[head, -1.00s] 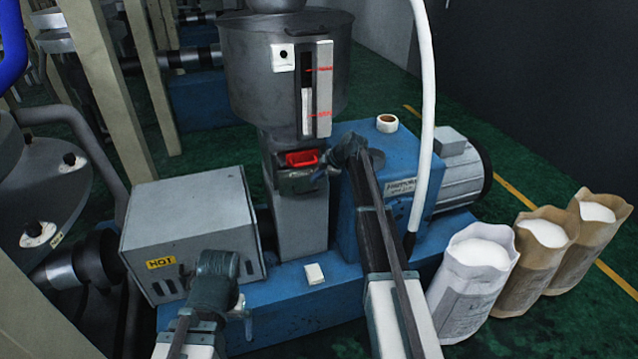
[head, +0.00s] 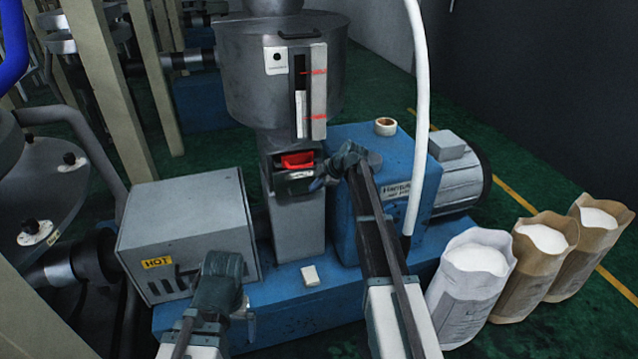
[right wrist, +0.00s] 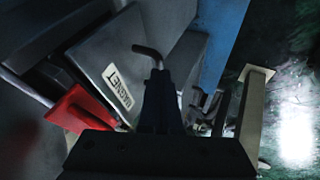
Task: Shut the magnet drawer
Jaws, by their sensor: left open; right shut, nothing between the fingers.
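The magnet drawer (head: 293,186) is in the grey throat under the hopper. It stands open, with a red insert (head: 298,161) showing above its front. In the right wrist view its grey front (right wrist: 105,62) carries a MAGNET label, with a red part (right wrist: 82,112) at left and a bent dark handle (right wrist: 148,52) ahead of the fingers. My right gripper (head: 317,184) is shut and empty, close to the right side of the drawer front; I cannot tell whether it touches. My left gripper (head: 247,316) is open, low in front of the blue base, away from the drawer.
A grey box marked HOT (head: 185,225) stands left of the throat. A blue housing (head: 400,165) with a tape roll (head: 385,126) on it stands right. A white hose (head: 420,110) hangs in front of it. Several open sacks (head: 475,275) stand on the floor at right.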

